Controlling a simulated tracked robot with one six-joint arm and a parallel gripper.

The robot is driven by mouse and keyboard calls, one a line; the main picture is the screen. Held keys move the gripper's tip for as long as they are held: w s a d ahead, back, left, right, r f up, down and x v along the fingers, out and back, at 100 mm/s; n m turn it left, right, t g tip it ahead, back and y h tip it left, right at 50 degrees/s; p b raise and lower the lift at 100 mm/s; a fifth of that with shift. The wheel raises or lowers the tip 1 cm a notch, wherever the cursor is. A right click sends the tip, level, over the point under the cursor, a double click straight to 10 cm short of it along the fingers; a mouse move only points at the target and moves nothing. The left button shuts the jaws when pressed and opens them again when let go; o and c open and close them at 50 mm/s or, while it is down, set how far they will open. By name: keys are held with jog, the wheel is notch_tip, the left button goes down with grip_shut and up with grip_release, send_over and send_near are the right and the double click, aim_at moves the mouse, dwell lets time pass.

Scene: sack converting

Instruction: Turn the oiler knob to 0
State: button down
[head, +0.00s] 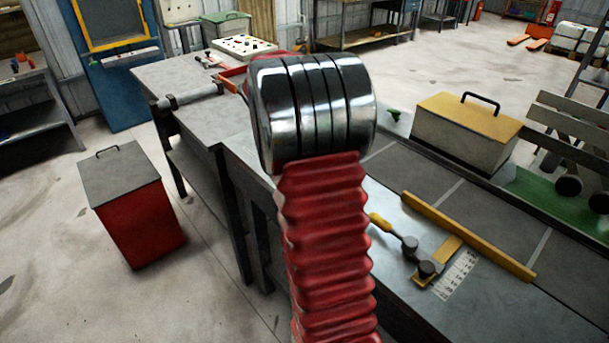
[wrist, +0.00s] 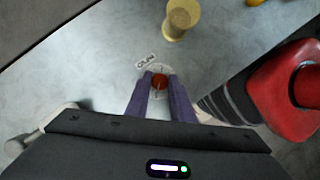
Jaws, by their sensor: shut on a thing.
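The oiler knob (wrist: 159,81) is a small round red-orange knob on a pale grey metal surface in the wrist view. A pale round dial plate (wrist: 163,69) shows around it, with a small white label (wrist: 146,61) at its upper left. The dial marks and the knob's pointing direction are too small to read. My gripper (wrist: 159,83) has its two purple fingers closed on the sides of the knob. In the head view my arm hides the knob and the gripper.
In the wrist view, a yellow cylinder (wrist: 179,20) stands just above the knob and a red rounded body (wrist: 288,84) is at the right. In the head view, a yellow-lidded box (head: 465,130) and a yellow bar (head: 468,236) lie along the bench; a red bin (head: 138,215) stands left.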

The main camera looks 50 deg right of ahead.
jog(key=shift+s+n, duration=0.1)
jog(key=shift+n, duration=0.6)
jog(key=c, duration=1.5)
grip_release()
jog(key=shift+h, duration=0.3)
jog(key=shift+c, duration=0.2)
jog(key=v, duration=1.3)
jog(key=shift+r, duration=0.4)
jog(key=shift+s, duration=0.1)
